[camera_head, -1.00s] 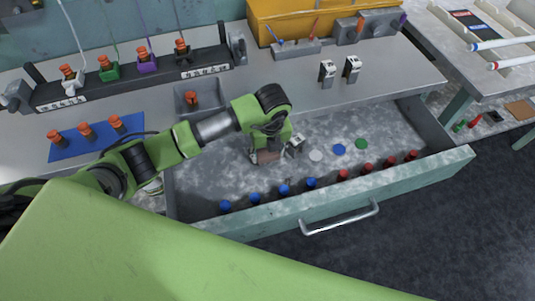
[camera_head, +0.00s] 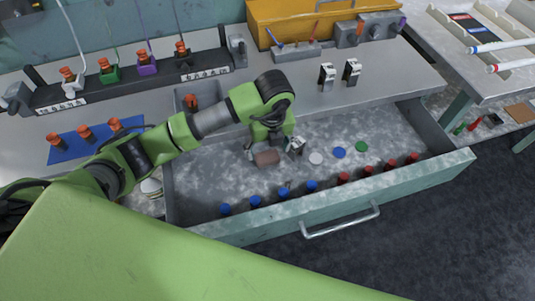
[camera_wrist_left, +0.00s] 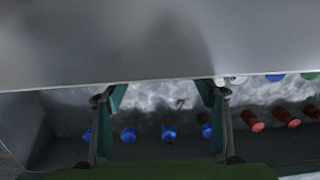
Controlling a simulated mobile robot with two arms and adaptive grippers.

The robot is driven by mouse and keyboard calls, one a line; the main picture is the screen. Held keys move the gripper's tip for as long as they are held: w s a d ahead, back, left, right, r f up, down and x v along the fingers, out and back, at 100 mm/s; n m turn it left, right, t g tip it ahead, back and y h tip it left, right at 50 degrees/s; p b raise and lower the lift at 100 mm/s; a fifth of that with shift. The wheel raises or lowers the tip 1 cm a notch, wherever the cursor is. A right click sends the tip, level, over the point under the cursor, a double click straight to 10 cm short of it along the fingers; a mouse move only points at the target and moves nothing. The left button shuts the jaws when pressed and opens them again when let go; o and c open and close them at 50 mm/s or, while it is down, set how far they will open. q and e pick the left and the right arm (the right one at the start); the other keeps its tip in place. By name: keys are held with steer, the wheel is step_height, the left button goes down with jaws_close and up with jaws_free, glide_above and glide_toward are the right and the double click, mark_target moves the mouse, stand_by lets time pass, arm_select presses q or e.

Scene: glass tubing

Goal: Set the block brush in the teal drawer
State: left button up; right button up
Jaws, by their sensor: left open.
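The block brush (camera_head: 267,157) is a small brownish block inside the open teal drawer (camera_head: 340,199). In the head view it appears to lie on the grey drawer floor, towards the left half. My left gripper (camera_head: 273,147) is open just above and behind the brush, its fingers apart on either side. In the left wrist view the left gripper (camera_wrist_left: 160,105) shows spread fingers with nothing held between them. I cannot make out the brush in that view. My right gripper is not in view.
Blue pegs (camera_head: 283,193) and red pegs (camera_head: 367,169) line the drawer's front inside. Flat discs (camera_head: 339,152) lie right of the brush. The grey bench top (camera_head: 290,83) overhangs behind, carrying a rack (camera_head: 130,78) and two small switches (camera_head: 352,70).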

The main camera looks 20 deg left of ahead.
mark_target(269, 160)
arm_select(q)
step_height(269, 160, up, 7)
steer(key=shift+s+d+r+b, duration=0.15)
steer(key=shift+s+d+b, duration=0.2)
steer(key=shift+s, duration=0.1)
